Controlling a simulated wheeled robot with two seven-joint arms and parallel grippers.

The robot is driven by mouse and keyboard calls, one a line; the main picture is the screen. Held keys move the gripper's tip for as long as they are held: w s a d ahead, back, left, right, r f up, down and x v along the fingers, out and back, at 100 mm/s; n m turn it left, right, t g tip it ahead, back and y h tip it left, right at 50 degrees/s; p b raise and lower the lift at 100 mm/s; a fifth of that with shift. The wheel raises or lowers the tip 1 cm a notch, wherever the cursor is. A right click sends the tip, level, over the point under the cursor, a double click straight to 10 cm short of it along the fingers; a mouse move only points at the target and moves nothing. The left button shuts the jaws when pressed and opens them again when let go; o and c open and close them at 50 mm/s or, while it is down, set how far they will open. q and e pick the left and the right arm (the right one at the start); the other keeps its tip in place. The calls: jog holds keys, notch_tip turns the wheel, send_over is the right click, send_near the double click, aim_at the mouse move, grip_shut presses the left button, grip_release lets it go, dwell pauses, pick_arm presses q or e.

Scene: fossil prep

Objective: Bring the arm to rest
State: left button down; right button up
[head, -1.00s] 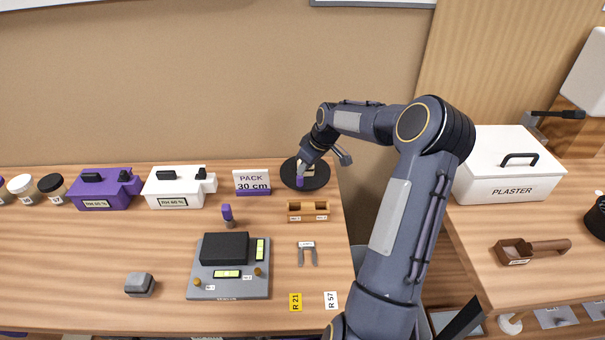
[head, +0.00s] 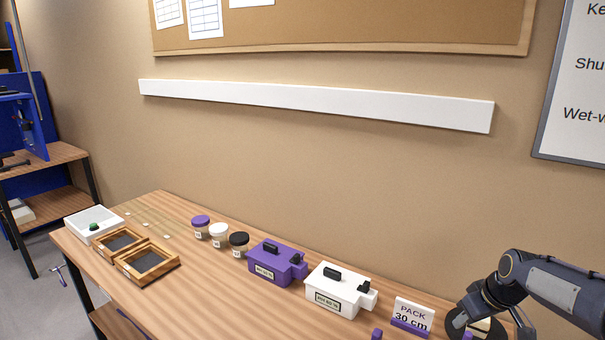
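My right arm comes in at the lower right corner. Its gripper (head: 476,326) points down over a round black stand (head: 455,324) at the bottom edge. A small pale and purple item shows by the fingertips, partly cut off by the frame. I cannot tell whether the fingers hold it or whether they are open or shut. My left gripper is not in view.
Left of the gripper on the wooden bench stand a "PACK 30 cm" sign (head: 412,315), a white box (head: 338,290), a purple box (head: 275,262), several jars (head: 219,236) and wooden trays (head: 146,263). A white rail (head: 310,104) runs along the wall above.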

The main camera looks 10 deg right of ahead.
jog(key=s+a+r+m, duration=0.1)
jog(key=s+a+r, duration=0.6)
jog(key=s+a, duration=0.4)
jog(key=s+a+f+m+t+y, duration=0.1)
jog(key=s+a+f+m+y, duration=0.1)
jog(key=s+a, duration=1)
jog(key=shift+s+f+m+y, duration=0.35)
jog(key=shift+s+y, duration=0.15)
jog(key=shift+s, duration=0.3)
